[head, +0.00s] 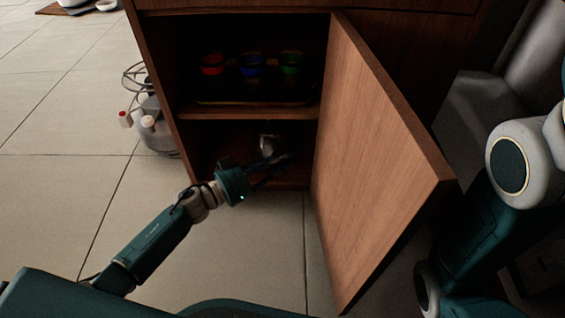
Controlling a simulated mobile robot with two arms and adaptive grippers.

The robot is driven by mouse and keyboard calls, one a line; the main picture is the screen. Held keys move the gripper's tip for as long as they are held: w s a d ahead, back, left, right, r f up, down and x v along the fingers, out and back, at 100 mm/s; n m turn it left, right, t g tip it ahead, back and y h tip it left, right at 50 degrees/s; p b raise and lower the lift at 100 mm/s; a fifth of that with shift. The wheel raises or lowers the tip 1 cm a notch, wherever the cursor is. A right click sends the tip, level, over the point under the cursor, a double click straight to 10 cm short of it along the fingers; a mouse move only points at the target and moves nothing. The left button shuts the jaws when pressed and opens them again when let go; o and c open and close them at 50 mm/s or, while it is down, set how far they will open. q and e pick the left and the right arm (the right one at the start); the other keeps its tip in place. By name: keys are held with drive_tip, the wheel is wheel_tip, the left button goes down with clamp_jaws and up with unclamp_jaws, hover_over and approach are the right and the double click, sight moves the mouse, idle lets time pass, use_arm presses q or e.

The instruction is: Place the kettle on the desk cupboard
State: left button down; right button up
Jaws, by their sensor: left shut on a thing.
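The wooden cupboard (250,113) stands ahead with its door (370,150) swung open to the right. A small shiny metal object (267,143), which looks like the kettle, is in the dark lower compartment. My left gripper (278,160) reaches in at the front of that compartment and is shut on this object. The fingers and the shadow hide much of it, so I cannot tell whether it touches the compartment floor. The cupboard's top is out of view. My right gripper is not in view.
The upper shelf holds a tray (250,101) with red, blue and green-topped items (251,66). A grey tank (156,128) with hoses stands left of the cupboard. The open door blocks the right side. Tiled floor (70,190) on the left is clear.

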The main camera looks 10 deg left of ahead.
use_arm(q)
drive_tip(key=shift+r, duration=0.1)
drive_tip(key=c, duration=1.6)
unclamp_jaws()
drive_tip(key=shift+c, duration=0.2)
drive_tip(key=p+v, duration=0.7)
drive_tip(key=v, duration=0.5)
drive_tip(key=shift+r+p, duration=0.1)
drive_tip(key=shift+p, duration=0.2)
